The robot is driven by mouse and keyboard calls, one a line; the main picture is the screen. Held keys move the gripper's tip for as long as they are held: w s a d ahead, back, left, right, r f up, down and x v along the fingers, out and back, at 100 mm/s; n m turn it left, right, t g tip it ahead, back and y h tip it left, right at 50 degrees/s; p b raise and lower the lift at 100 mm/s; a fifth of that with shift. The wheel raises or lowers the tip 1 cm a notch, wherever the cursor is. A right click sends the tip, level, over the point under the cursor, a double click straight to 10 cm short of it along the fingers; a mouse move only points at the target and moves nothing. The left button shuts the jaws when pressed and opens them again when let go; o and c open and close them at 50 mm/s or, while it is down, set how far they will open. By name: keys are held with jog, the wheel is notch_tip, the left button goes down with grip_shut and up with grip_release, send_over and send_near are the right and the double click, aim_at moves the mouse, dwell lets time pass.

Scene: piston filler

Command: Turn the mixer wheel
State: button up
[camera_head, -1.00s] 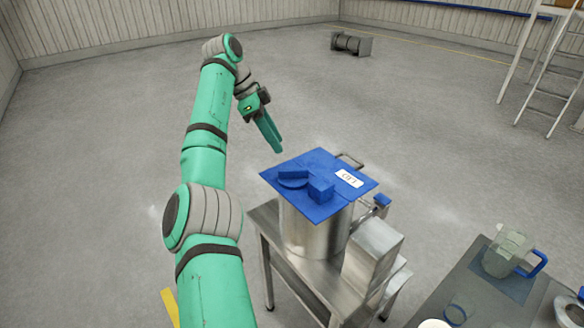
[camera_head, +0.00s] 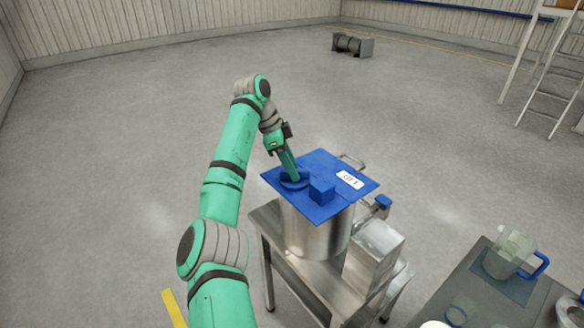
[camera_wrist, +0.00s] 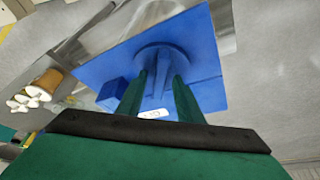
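The mixer wheel (camera_head: 297,186) is a blue disc with a raised bar across it, on the blue lid of the steel pot. In the wrist view the wheel (camera_wrist: 158,54) is beyond my fingertips, and its bar runs between them. My gripper (camera_head: 292,176) reaches down onto the wheel from above in the head view. In the wrist view my gripper (camera_wrist: 161,76) has its two green fingers apart, one on each side of the bar. A gap seems to show beside the bar; contact cannot be made out. My fingers hide part of the wheel.
The blue lid (camera_head: 325,207) carries a blue block (camera_head: 321,192) right beside the wheel and a white label (camera_head: 349,179). The steel pot (camera_head: 312,232) stands on a metal stand. A side table (camera_head: 480,300) with a jug (camera_head: 508,253) is at the lower right.

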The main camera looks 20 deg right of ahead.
jog(key=shift+f, duration=0.1)
grip_shut()
jog(key=shift+n, duration=0.3)
jog(key=n+t, duration=0.2)
jog(key=n, duration=0.3)
jog(key=shift+s, duration=0.2)
jog(key=n+t, duration=0.1)
jog(key=n, duration=0.2)
jog(key=n+t+y, duration=0.1)
jog(key=n, duration=0.2)
jog(key=shift+s+d+n+t, duration=0.15)
jog(key=shift+s+n+t, duration=0.05)
jog(key=shift+n+t, duration=0.1)
jog(key=n+y, duration=0.1)
jog(key=n, duration=0.2)
jog(key=n+t+y, duration=0.1)
jog(key=n, duration=0.2)
jog(key=shift+d, duration=0.1)
jog(key=n+y, duration=0.1)
jog(key=n, duration=0.1)
jog(key=n+y, duration=0.1)
jog(key=n, duration=0.3)
jog(key=shift+d+n+y, duration=0.25)
jog(key=shift+n+y, duration=0.05)
jog(key=shift+y, duration=0.1)
